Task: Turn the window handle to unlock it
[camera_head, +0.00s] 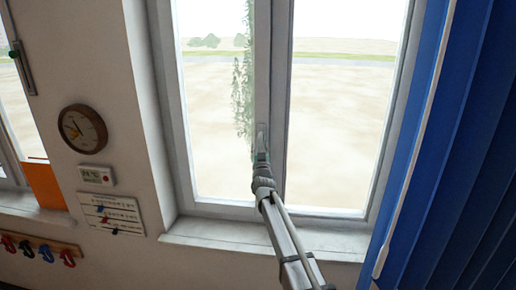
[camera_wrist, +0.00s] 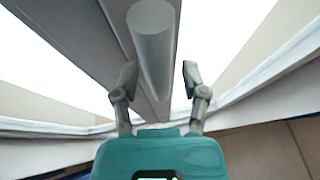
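The window handle (camera_wrist: 152,40) is a light grey rounded bar in the wrist view, hanging along the window's middle frame post. In the head view it is small and mostly hidden by my gripper (camera_head: 260,153), which is up at the middle post. In the wrist view my gripper (camera_wrist: 158,80) is open, with one finger on each side of the handle's line. A gap shows between each finger and the bar, and I see no contact. I cannot tell how deep the handle sits between the fingertips.
The window sill (camera_head: 225,235) is bare below the window. Blue blinds (camera_head: 450,150) hang close on the right. A wall clock (camera_head: 83,128), a small display (camera_head: 96,175) and a notice board (camera_head: 111,213) are on the wall at left.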

